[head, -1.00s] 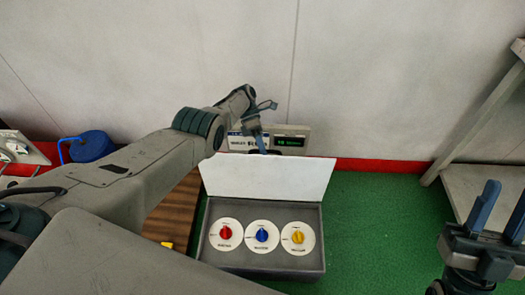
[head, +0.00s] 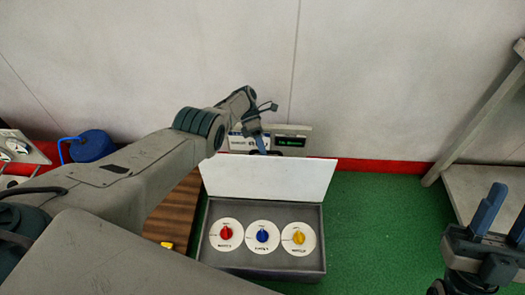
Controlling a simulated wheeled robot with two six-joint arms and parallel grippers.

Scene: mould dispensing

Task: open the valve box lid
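The valve box (head: 213,262) is a grey open box on the green floor area, low in the middle of the head view. Its white lid (head: 268,180) stands raised at the back edge. Inside are three round white dials with a red knob (head: 226,233), a blue knob (head: 263,236) and a yellow knob (head: 299,238). My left gripper (head: 262,143) is at the top edge of the lid, its finger pointing down; the fingers overlap, so their opening is unclear. My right gripper (head: 500,217) is at the right edge, fingers up and apart, empty.
Display units (head: 292,139) sit behind the lid by the wall. A blue round container (head: 92,146) and a pale panel stand at the left. A brown wooden surface (head: 175,212) lies left of the box. A grey shelf frame (head: 475,185) stands at the right. Green floor is clear right of the box.

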